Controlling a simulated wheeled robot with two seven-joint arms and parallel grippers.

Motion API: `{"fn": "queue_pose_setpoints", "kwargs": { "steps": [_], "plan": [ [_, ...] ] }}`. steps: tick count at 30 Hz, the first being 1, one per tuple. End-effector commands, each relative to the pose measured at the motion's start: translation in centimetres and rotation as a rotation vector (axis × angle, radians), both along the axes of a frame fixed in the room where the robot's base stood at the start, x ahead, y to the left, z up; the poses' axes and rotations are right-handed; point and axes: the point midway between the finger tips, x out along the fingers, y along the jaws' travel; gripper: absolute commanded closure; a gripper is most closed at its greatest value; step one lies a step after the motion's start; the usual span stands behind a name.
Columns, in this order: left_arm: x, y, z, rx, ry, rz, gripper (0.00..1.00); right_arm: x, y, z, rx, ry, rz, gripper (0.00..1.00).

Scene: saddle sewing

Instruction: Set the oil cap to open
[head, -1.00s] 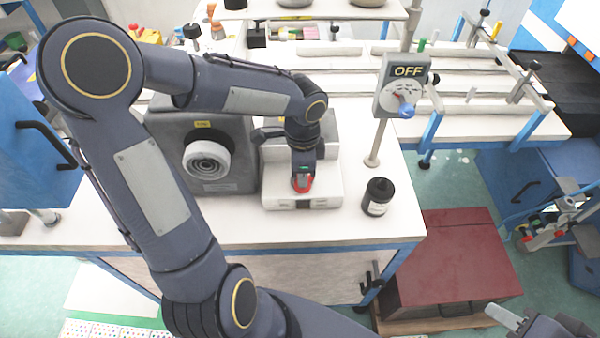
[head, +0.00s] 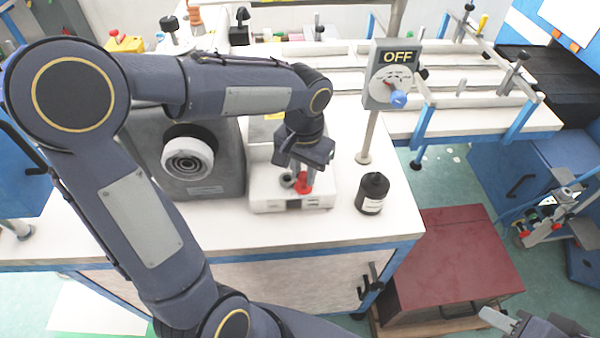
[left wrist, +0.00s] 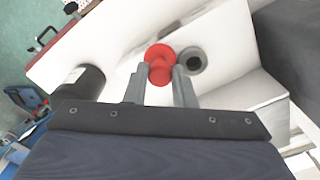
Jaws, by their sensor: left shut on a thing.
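The red oil cap (head: 304,187) is at the top of the white machine base (head: 262,199). A dark round opening with a grey rim (head: 287,181) shows uncovered just left of it. In the left wrist view the red cap (left wrist: 159,54) is between my fingertips, beside the open ring (left wrist: 191,60). My left gripper (head: 303,177) points down and is shut on the cap; it also shows in the left wrist view (left wrist: 161,72). Whether the cap touches the base is unclear. My right gripper (head: 505,322) is partly in view at the lower right, far from the cap.
A black bottle (head: 373,193) stands right of the base. A post carries a sign reading OFF (head: 397,57) with a dial. A grey machine with a white round nozzle (head: 188,163) is at the left. A dark red box (head: 450,265) sits on the floor.

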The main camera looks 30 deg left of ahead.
Motion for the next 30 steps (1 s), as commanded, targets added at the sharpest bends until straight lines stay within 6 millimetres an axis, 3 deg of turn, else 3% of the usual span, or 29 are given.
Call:
{"fn": "queue_pose_setpoints", "kwargs": {
  "steps": [12, 30],
  "plan": [
    [0.48, -0.5, -0.06, -0.001, -0.001, 0.207, 1.0, 0.0, 0.01, -0.67, 0.0, 0.0, 0.0, 0.64],
    [0.56, -0.49, -0.04, 0.0, 0.0, 0.245, 1.0, 0.0, 0.0, -0.72, 0.0, 0.0, 0.0, 0.64]
  ]
}}
